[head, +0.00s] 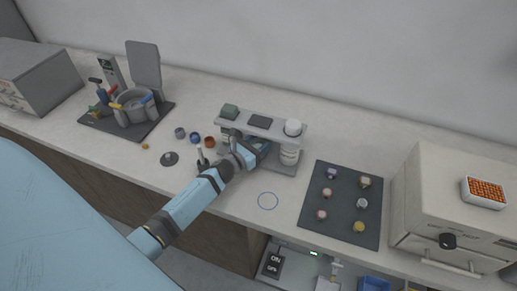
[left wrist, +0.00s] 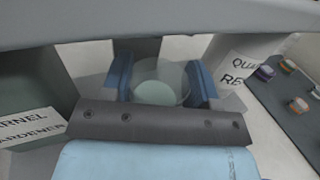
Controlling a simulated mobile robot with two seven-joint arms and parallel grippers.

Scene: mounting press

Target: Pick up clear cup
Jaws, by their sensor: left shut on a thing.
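My left gripper (head: 258,150) reaches into a small grey dispenser stand (head: 236,164) in the middle of the counter. In the left wrist view its two blue fingers (left wrist: 158,84) are closed on the sides of a clear cup (left wrist: 156,72). The cup is see-through and round, with a pale greenish bottom. In the head view the cup is hidden by my gripper and the stand. I cannot tell whether it rests on the stand's base or is lifted. My right gripper is in neither view.
A dark mat (head: 344,220) with several small round pieces lies to the right, beside a beige machine (head: 425,200). A pot (head: 132,108) stands at the left.

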